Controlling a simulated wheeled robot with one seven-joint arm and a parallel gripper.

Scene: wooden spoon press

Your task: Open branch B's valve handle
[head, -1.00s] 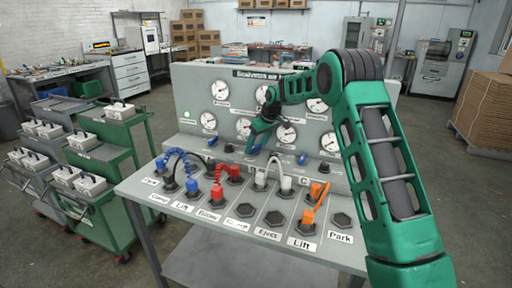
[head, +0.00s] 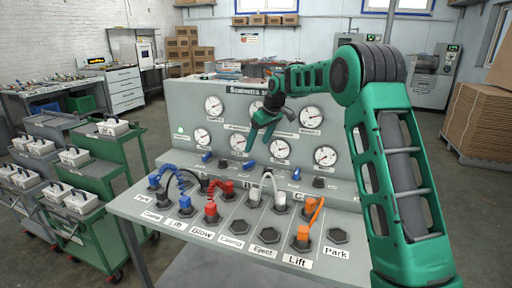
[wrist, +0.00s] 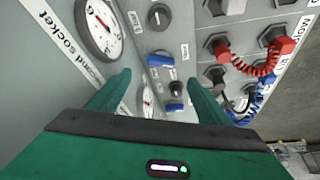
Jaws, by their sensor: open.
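Blue valve handles sit in a row on the ledge below the gauges. In the head view I see a left one (head: 207,157), a middle one (head: 249,165) and a right one (head: 296,173). Their branch letters are not clearly readable, so I cannot tell for certain which is B's. My gripper (head: 257,140) is open and empty, in front of the gauge panel and above the middle handle, apart from it. In the wrist view, one blue handle (wrist: 160,58) shows between and beyond the open fingers (wrist: 155,95), and another blue handle (wrist: 174,106) shows lower, nearer my palm.
Black knobs (wrist: 159,17) sit beside the handles. The gauge panel (head: 180,105) rises close behind my gripper. Red hose (head: 222,190), blue hose (head: 178,185) and orange plugs (head: 303,235) stand on the sloped bench front. Green carts (head: 95,180) stand at left.

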